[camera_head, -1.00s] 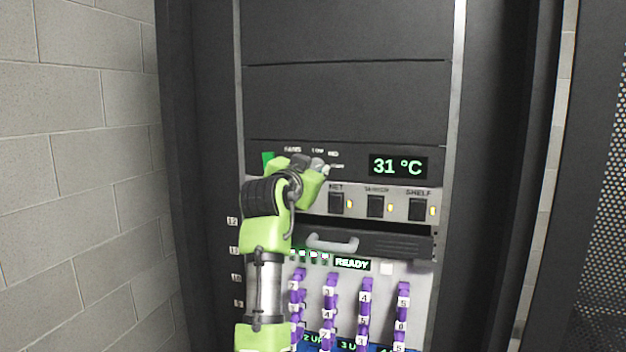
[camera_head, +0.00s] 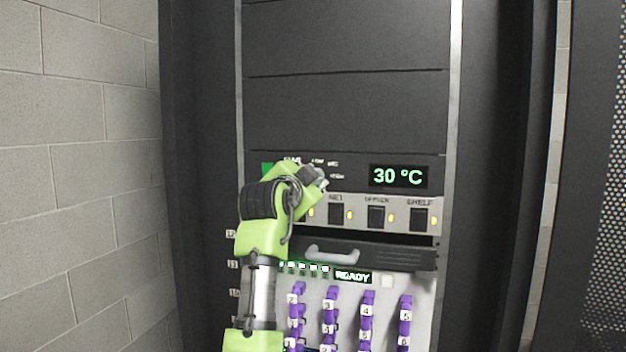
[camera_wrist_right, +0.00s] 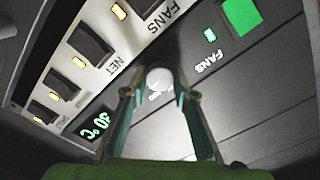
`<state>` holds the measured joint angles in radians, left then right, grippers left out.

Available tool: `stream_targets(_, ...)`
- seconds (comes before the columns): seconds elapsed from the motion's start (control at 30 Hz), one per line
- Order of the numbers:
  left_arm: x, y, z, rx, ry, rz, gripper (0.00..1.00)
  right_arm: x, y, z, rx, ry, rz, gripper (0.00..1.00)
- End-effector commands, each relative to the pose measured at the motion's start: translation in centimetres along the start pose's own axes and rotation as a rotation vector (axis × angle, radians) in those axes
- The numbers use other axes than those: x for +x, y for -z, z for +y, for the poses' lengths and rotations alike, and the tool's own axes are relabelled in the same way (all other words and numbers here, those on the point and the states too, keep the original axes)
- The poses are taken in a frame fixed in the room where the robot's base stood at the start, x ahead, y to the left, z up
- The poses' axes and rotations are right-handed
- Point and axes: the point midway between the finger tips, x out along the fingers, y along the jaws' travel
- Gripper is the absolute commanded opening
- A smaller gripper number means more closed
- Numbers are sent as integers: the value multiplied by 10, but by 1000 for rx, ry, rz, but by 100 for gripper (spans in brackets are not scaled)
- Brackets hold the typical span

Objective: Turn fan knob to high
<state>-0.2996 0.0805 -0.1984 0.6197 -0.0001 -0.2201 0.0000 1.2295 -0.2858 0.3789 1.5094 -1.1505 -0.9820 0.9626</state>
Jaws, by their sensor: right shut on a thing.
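The fan knob (camera_wrist_right: 159,77) is a pale round knob on the dark upper panel (camera_head: 350,160) of the rack. In the right wrist view it sits between the two fingers of my right gripper (camera_wrist_right: 156,92), which is shut on it. In the head view my right gripper (camera_head: 321,180) is at the panel and hides most of the knob. The LOW, MID and HIGH marks show just above and right of the gripper. The knob's pointer is hidden, so its setting cannot be read. My left gripper is not in view.
A display (camera_head: 398,176) right of the knob reads 30 °C. A row of dark switches (camera_head: 376,217) with lit lamps lies just below. Lower down are a drawer handle (camera_head: 332,253) and purple cables (camera_head: 366,325). A block wall (camera_head: 80,180) stands at left.

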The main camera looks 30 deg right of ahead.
Motion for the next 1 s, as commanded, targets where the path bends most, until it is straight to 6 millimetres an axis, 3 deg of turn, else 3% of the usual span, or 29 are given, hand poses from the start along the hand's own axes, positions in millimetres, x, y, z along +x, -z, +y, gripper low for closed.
stream_targets(0.2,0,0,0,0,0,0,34,0,3,-3,4,9,5,4)
stream_targets(0.23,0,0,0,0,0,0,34,0,3,-3,4,9,5,28)
stream_targets(0.3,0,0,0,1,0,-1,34,0,3,-3,3,9,5,43)
stream_targets(0.7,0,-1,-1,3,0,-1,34,0,5,-5,2,5,3,43)
stream_targets(1.0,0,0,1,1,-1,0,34,1,41,-43,4,9,5,43)
